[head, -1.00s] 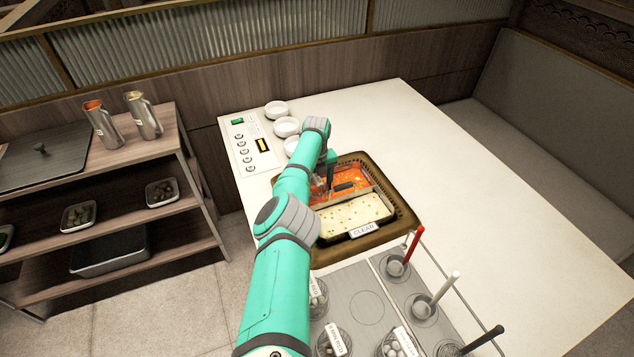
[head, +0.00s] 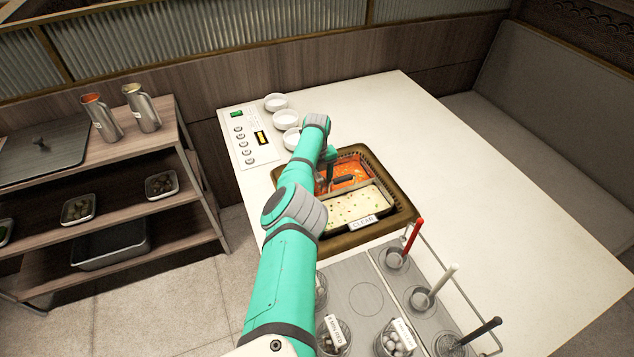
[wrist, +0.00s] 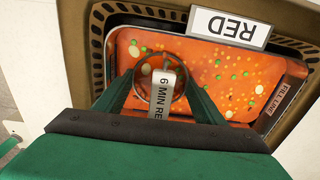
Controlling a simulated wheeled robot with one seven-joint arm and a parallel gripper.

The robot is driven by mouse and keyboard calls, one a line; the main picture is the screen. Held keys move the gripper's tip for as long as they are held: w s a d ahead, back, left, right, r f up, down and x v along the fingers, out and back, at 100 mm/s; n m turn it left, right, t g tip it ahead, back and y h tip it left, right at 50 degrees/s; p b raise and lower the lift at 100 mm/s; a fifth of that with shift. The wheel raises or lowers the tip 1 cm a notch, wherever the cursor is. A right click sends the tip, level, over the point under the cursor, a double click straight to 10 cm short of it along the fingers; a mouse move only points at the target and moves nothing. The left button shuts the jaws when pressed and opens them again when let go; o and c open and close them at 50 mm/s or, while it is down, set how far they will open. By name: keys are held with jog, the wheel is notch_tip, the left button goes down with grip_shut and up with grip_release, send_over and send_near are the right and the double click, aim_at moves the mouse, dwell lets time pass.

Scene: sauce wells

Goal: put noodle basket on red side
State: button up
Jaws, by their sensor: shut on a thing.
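The pot (head: 408,212) is set in the white table, with orange-red broth (head: 352,170) in its far half and pale broth (head: 352,207) in its near half. My gripper (head: 326,178) is over the left part of the red half. In the wrist view my gripper (wrist: 160,90) is shut on the noodle basket (wrist: 163,97), whose label reads "6 MIN RE", the rest cut off. The basket's round rim lies against the red broth, inside that half's outline. How deep it sits, I cannot tell. The RED sign (wrist: 231,28) stands at the pot's edge.
A CLEAR sign (head: 364,223) is on the near edge. A grey rack (head: 366,275) with several labelled baskets and red, white and black-handled tools stands nearer. White bowls (head: 275,102) and a control panel (head: 240,140) lie left. The table's right side is clear.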

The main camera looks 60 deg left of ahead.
jog(key=shift+f, duration=0.15)
jog(key=o, duration=1.6)
jog(key=shift+s, duration=0.2)
jog(key=shift+s, duration=0.1)
jog(key=shift+c, duration=0.3)
jog(key=shift+o, duration=0.4)
jog(key=shift+r, duration=1.5)
jog(key=shift+w+r, duration=0.15)
jog(key=shift+w, duration=0.05)
jog(key=shift+r, duration=3.85)
